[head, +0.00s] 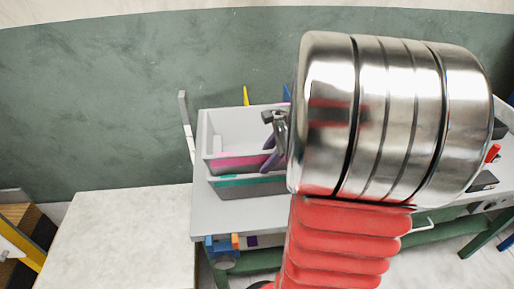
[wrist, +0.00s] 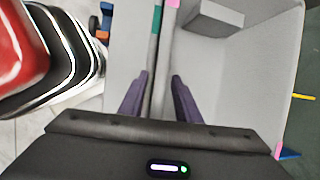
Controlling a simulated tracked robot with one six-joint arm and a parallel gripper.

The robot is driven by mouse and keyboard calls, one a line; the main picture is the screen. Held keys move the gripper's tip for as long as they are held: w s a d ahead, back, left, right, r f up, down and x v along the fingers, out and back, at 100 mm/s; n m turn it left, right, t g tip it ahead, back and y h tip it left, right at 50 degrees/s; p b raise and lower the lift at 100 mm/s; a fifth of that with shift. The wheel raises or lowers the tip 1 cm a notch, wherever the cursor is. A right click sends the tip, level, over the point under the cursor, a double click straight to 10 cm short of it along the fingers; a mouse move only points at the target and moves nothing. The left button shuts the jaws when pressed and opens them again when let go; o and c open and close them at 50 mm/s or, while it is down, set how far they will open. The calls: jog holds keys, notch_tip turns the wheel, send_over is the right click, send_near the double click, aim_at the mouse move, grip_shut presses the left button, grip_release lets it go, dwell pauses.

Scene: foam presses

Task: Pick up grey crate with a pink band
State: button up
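The grey crate with a pink band (head: 235,162) stands on a light bench in the head view. In the wrist view its pale inside (wrist: 250,70) fills the right side. Just below it in the head view is a grey crate with a teal band (head: 240,182); it seems to sit under the pink-banded one. My gripper (wrist: 160,97) has its two purple fingers apart, on either side of the crate's front wall. The right finger is over the crate's inside, the left one outside. I cannot tell whether they touch. My arm hides the crate's right end.
A grey block (wrist: 210,20) lies inside the crate. A pale, bare surface (head: 120,235) is at left. A green wall (head: 90,100) stands behind.

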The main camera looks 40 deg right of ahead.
grip_shut()
dwell(0.4)
notch_tip(320, 180, up, 10)
jog(key=shift+r, duration=0.1)
dwell(0.5)
dwell(0.4)
